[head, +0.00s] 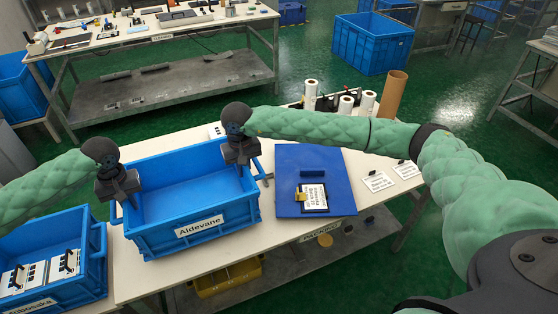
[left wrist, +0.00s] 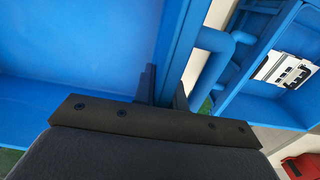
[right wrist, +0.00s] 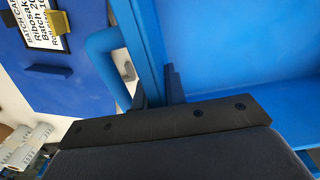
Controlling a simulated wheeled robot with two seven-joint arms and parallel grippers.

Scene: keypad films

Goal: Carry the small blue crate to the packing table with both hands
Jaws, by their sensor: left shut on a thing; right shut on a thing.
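The small blue crate (head: 185,236), labelled "Aldevane", is at the left part of the white packing table (head: 268,232). It looks empty and upright. I cannot tell whether its base touches the tabletop. My left gripper (head: 121,192) is shut on the crate's left side wall, whose rim also shows between the fingers in the left wrist view (left wrist: 172,60). My right gripper (head: 242,156) is shut on the right side wall, whose rim shows in the right wrist view (right wrist: 150,50).
A second blue crate (head: 92,262) holding white items stands close at left. A blue board (head: 335,170) with a batch card (head: 313,197) lies right of the crate. White rolls (head: 345,106) and a brown tube (head: 392,95) stand at the table's back. A large blue crate (head: 370,45) is on the floor.

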